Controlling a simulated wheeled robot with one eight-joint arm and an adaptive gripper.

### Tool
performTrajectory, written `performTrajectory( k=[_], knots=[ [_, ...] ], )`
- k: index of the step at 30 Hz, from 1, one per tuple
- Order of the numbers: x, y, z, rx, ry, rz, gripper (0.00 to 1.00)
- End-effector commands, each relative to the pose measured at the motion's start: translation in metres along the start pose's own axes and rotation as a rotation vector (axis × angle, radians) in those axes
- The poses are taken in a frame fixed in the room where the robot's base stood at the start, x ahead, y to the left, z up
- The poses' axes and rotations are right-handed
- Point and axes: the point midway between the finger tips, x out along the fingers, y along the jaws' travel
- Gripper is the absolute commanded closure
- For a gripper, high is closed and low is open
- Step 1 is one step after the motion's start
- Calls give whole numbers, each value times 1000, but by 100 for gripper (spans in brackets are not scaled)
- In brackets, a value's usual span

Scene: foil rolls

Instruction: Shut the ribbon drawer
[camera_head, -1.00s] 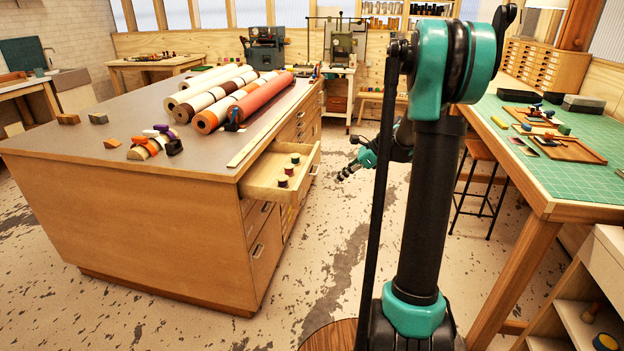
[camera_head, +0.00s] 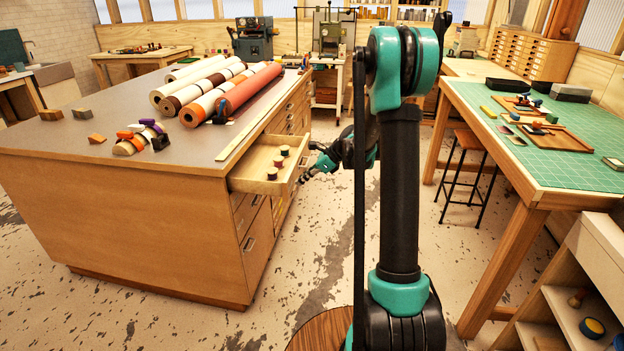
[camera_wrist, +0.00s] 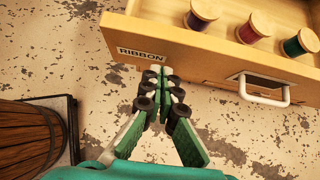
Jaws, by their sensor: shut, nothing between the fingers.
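The ribbon drawer (camera_head: 252,186) stands pulled out from the right side of the big wooden cabinet (camera_head: 150,222) in the head view. Several ribbon spools (camera_head: 278,161) stand inside it. In the wrist view its wooden front (camera_wrist: 205,67) carries a RIBBON label (camera_wrist: 140,54) and a pale bar handle (camera_wrist: 264,93). My gripper (camera_head: 304,178) is just right of the drawer front in the head view. In the wrist view my gripper (camera_wrist: 161,72) is shut and empty, its fingertips by the front near the label, left of the handle. I cannot tell whether they touch it.
Foil rolls (camera_head: 218,95) and small blocks lie on the cabinet top. A workbench with a green mat (camera_head: 590,148) stands at the right, with a stool (camera_head: 470,170) beside it.

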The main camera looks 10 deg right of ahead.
Motion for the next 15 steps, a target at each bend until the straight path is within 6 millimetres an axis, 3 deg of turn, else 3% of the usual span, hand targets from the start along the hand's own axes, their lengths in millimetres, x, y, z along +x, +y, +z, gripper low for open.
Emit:
performTrajectory(
  k=[15],
  knots=[
    [6, 0, 6, 0, 0, -1, 100]
  ],
)
